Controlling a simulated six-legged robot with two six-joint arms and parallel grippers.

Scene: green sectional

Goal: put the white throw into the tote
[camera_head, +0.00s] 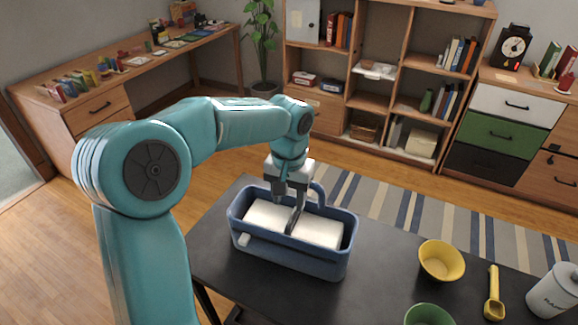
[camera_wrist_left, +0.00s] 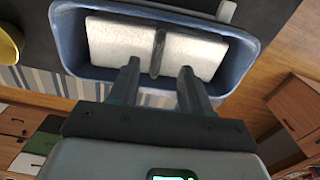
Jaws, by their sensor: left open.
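The blue tote (camera_head: 290,257) stands on the dark table, its long side toward me. The white throw lies inside it and shows as two pale parts, left and right (camera_head: 318,229), below the rim. In the left wrist view the throw (camera_wrist_left: 196,56) fills much of the tote (camera_wrist_left: 72,64), with a dark strip across its middle. My left gripper (camera_head: 288,208) points down over the tote. In the left wrist view its fingers (camera_wrist_left: 158,75) are apart, with nothing clearly held between them. Whether the fingertips touch the throw I cannot tell. My right gripper is out of view.
A yellow bowl (camera_head: 441,261), a yellow scoop (camera_head: 494,294), a green bowl (camera_head: 428,315) and a white canister (camera_head: 555,290) stand on the table (camera_head: 385,265) to the right of the tote. The tabletop between tote and yellow bowl is clear. Shelves stand behind.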

